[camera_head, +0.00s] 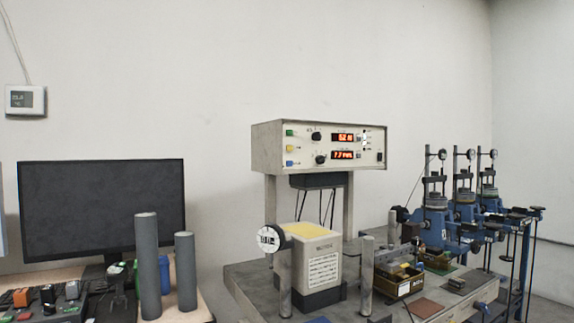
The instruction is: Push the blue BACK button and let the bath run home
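A cream control box (262,148) stands on posts at the back of the grey bench. Its front has a green button, a yellow button and, lowest of the column, a blue button (290,163). Any label on the buttons is too small to read. Two red displays are lit; the upper (344,137) seems to read 5.2 N and the lower (343,155) 7.7 mm. A small open box with a yellowish inside, probably the bath (408,288), sits on the bench to the right of a metal post. Neither of my grippers shows.
A white machine housing with a yellow top (320,262) and a dial gauge (270,239) stand below the control box. Upright metal posts (367,275) rise at the bench front. Blue test frames (465,212) line the right. A dark monitor (100,205) and grey cylinders (148,265) stand left.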

